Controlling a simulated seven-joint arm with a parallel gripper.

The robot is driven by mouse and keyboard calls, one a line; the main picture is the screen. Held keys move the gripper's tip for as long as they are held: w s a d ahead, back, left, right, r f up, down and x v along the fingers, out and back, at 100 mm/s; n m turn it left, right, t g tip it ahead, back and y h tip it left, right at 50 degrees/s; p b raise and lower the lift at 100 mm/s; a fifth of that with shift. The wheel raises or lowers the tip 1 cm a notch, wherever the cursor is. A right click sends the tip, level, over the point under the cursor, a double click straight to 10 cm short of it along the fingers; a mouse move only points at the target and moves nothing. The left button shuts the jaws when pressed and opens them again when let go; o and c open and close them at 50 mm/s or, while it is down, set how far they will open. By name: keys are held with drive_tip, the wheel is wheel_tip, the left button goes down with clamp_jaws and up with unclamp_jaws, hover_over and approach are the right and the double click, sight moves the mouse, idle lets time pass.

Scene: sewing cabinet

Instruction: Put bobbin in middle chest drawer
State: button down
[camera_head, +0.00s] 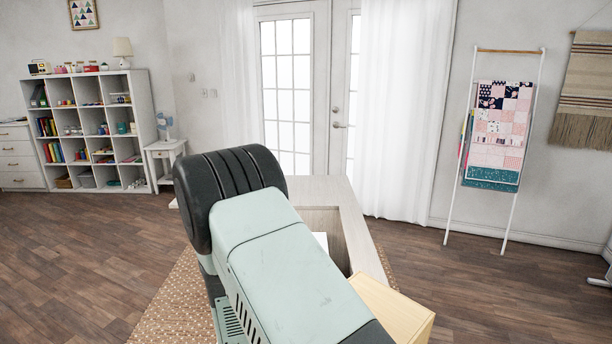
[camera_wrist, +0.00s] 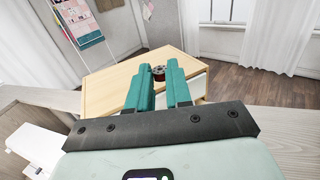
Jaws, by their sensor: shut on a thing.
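My gripper (camera_wrist: 158,76) shows in the wrist view with its teal fingers shut on a small dark reddish-brown bobbin (camera_wrist: 158,72) at the fingertips. A light wooden chest (camera_wrist: 108,90) lies beyond and below the fingers; its pale top shows. Part of the chest (camera_head: 402,308) also shows at the lower right of the head view, behind my arm. The fingers cover part of the chest, and its drawer fronts are not clearly visible, so I cannot tell which drawer is open. The fingertips and bobbin are hidden in the head view by my arm.
A pale wooden cabinet (camera_head: 352,235) with a recessed opening stands behind my arm. A white sewing-machine-like object (camera_wrist: 35,145) is at the lower left of the wrist view. A quilt ladder (camera_head: 497,135), shelf (camera_head: 97,128) and side table (camera_head: 163,160) stand farther off.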

drive_tip(key=shift+f, duration=1.15)
drive_tip(key=c, duration=1)
unclamp_jaws()
drive_tip(key=shift+o, duration=0.2)
drive_tip(key=shift+a, duration=0.1)
drive_tip(key=v, duration=1)
drive_tip(key=shift+s+a, duration=0.15)
drive_tip(key=shift+a, duration=0.1)
